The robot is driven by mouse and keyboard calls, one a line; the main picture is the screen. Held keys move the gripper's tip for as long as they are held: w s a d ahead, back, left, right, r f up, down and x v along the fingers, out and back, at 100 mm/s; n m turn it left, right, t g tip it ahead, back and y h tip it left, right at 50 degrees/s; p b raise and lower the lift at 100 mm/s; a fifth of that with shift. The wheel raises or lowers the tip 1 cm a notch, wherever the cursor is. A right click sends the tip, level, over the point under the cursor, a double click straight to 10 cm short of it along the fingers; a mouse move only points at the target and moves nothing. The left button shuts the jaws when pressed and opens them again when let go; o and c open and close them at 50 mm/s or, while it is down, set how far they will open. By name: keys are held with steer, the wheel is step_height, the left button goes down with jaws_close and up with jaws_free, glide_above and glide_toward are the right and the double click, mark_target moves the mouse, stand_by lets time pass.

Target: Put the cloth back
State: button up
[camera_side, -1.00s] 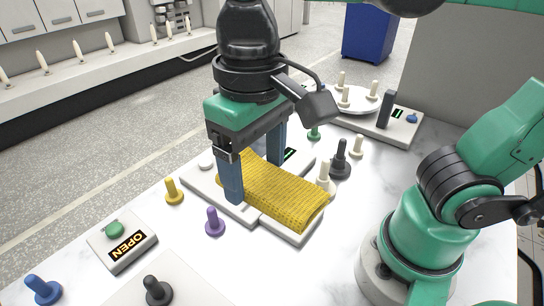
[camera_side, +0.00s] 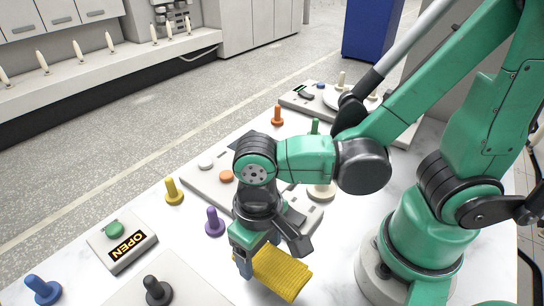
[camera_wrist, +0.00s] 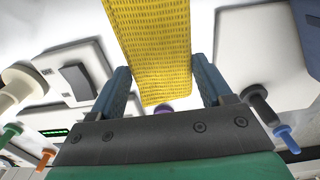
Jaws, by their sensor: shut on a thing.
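A yellow woven cloth (camera_side: 283,275) is in my gripper (camera_side: 245,262), over the front part of the table in the side view. In the wrist view the cloth (camera_wrist: 152,45) lies between the two blue fingers of my gripper (camera_wrist: 165,85). I cannot tell whether its lower end touches the table. The pale tray (camera_side: 195,182) behind it is uncovered in part, with an orange round piece (camera_side: 226,176) and a white round piece (camera_side: 206,160) on it. My arm hides the rest of the tray.
A purple bobbin (camera_side: 214,222) and a yellow bobbin (camera_side: 173,192) stand left of my gripper. An orange bobbin (camera_side: 277,116) stands at the back.

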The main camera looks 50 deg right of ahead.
mark_target(262, 263)
steer(key=shift+f, duration=2)
steer(key=o, duration=1.1)
steer(key=shift+c, duration=0.2)
steer(key=shift+r, duration=0.15)
step_height(262, 263, up, 11)
steer(key=shift+r, duration=0.2)
steer(key=shift+d+r, duration=0.1)
steer(key=w+d+r+t, duration=0.1)
steer(key=w+d+t, duration=0.6)
steer(key=d, duration=0.5)
steer(key=shift+w+d+r, duration=0.2)
steer(key=shift+w+d, duration=0.05)
steer(key=shift+w, duration=0.15)
